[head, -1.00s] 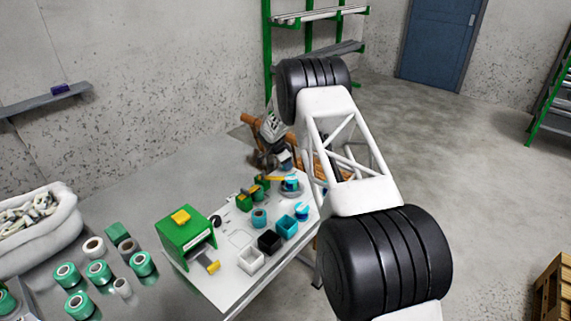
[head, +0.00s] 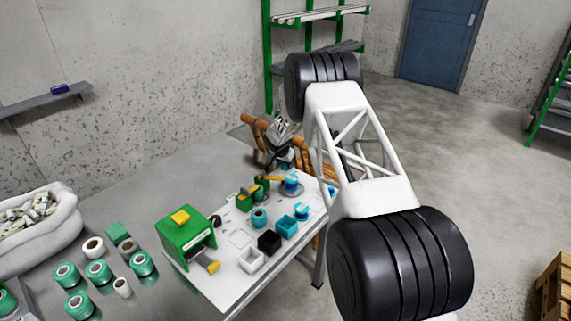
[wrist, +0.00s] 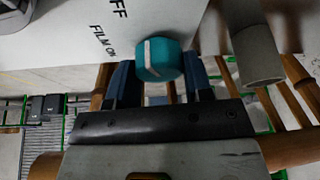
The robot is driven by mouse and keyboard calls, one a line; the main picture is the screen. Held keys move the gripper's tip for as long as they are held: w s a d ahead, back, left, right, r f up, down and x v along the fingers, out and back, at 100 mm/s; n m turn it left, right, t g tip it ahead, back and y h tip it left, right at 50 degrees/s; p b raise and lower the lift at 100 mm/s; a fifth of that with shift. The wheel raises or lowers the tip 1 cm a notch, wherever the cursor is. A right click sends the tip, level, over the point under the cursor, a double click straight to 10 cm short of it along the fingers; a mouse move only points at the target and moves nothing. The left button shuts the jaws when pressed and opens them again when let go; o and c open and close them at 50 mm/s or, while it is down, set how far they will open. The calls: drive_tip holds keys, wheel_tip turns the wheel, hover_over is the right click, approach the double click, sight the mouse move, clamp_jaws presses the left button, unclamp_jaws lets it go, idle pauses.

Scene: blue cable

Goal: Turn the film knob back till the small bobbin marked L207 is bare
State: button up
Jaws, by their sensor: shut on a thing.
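The film knob (wrist: 160,60) is teal with a white stripe across its face and sits at the edge of a white panel (wrist: 60,40) printed "FILM ON" and "OFF". My gripper (wrist: 158,68) has one dark blue finger on each side of the knob and is shut on it. In the head view the gripper end is small at the far side of the bench, and the knob cannot be made out there. A teal bobbin (head: 259,217) and a blue-and-teal one (head: 291,184) stand on the white board (head: 228,285). No L207 mark is readable.
A green box machine (head: 185,238), a white bin (head: 251,260), a black bin (head: 269,242) and a teal bin (head: 286,227) stand on the board. Several teal spools (head: 98,272) lie to the left. A grey tube (wrist: 255,52) is right of the knob.

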drive_tip(key=shift+n, duration=0.5)
drive_tip(key=o, duration=0.9)
drive_tip(key=shift+r, duration=0.15)
drive_tip(key=shift+v, duration=3.75)
drive_tip(key=shift+s+d, duration=0.1)
